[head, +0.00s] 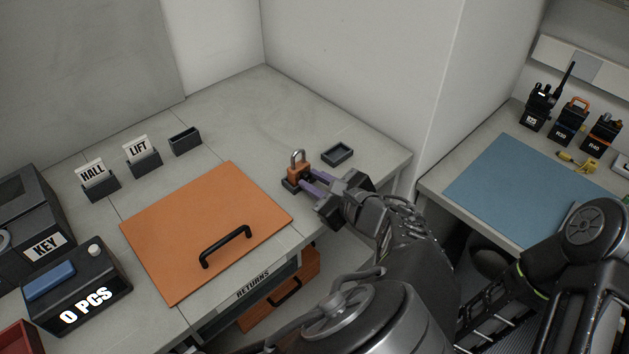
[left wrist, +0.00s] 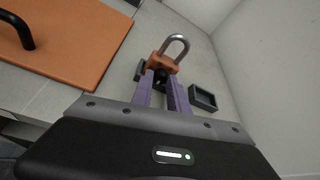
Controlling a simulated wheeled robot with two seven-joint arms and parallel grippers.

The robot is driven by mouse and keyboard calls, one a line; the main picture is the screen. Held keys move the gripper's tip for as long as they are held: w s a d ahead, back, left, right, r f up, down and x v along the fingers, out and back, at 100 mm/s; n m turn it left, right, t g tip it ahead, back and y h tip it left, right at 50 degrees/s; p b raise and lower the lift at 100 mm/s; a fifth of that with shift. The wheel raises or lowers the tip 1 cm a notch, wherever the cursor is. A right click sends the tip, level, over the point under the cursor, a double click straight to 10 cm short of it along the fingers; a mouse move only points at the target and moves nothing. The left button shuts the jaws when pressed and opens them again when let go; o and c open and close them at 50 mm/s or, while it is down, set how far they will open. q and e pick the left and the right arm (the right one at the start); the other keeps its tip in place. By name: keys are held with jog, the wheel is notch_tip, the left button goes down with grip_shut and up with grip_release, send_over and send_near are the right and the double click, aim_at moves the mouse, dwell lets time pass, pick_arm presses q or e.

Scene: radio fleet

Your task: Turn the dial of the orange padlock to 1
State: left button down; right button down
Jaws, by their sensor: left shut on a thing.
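The orange padlock (head: 298,170) with a silver shackle stands upright in a small dark holder (head: 290,186) on the grey bench, right of the orange board. It also shows in the left wrist view (left wrist: 161,63). My left gripper (head: 306,182) reaches it from the lower right, and its purple fingers are shut at the padlock's front. In the left wrist view the fingertips (left wrist: 161,78) close on a small dark part, seemingly the dial, below the orange body. The dial's marks are hidden or too small to read. My right gripper is not in view.
An orange board (head: 205,222) with a black handle lies left of the padlock. A small dark tray (head: 337,153) stands close behind my left gripper. HALL and LIFT card holders (head: 142,156) stand at the back left. A blue mat (head: 530,185) and radios (head: 570,120) are on the right bench.

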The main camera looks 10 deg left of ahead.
pick_arm(q)
jog(key=c, duration=1.3)
grip_release()
jog(key=shift+v, duration=3.9)
